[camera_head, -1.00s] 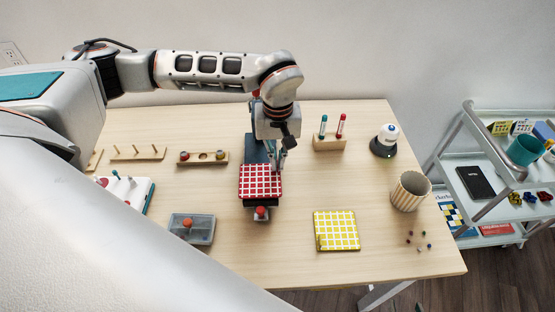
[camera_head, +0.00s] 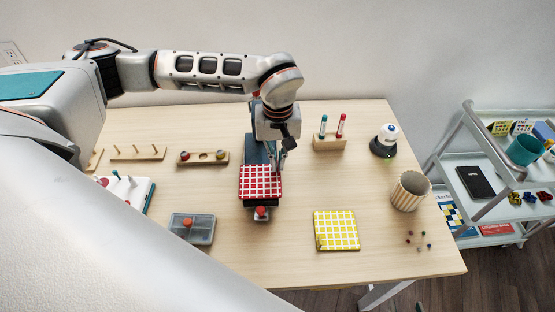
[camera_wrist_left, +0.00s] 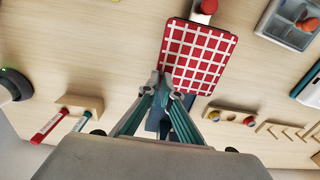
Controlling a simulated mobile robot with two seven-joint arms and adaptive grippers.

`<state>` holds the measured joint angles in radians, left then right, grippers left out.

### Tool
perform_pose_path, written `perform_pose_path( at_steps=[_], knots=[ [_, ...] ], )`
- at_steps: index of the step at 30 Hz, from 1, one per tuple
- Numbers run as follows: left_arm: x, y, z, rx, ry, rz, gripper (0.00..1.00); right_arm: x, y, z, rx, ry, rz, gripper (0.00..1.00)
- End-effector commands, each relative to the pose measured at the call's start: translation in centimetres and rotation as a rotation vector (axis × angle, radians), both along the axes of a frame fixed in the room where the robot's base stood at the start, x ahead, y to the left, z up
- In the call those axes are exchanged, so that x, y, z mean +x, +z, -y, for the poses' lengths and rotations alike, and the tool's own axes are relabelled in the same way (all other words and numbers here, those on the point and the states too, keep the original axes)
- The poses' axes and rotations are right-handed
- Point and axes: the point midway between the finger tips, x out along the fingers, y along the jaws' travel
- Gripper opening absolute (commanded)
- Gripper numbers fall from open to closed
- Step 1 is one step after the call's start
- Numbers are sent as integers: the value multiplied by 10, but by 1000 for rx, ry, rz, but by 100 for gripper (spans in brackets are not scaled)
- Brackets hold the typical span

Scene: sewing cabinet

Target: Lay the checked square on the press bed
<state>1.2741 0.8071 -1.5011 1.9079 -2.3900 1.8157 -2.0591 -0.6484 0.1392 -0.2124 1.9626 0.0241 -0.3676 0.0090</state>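The red-and-white checked square (camera_head: 261,181) lies flat over the dark press bed (camera_head: 249,205), covering most of it; it also shows in the left wrist view (camera_wrist_left: 202,55). My left gripper (camera_head: 275,168) comes down at the square's far right corner. In the left wrist view its fingers (camera_wrist_left: 167,82) draw close together at that corner and appear shut on it. The exact contact is small and partly hidden by the fingers. A yellow-and-white checked square (camera_head: 336,230) lies on the table to the right. My right gripper is out of view.
A grey compartment box (camera_head: 192,229) stands left of the press. A striped cup (camera_head: 410,191), small beads (camera_head: 418,241), a tube stand (camera_head: 329,143) and a white-topped device (camera_head: 385,141) are at the right.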

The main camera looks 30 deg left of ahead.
Motion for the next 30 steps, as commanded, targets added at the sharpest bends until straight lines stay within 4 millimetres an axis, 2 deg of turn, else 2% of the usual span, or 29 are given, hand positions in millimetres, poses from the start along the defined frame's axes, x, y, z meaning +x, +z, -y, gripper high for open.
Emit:
perform_pose_path(
  at_steps=[30],
  knots=[
    [0, -5, 0, -1, 1, -1, 0, 0, 2, 0, 0, 0, 0, 40]
  ],
)
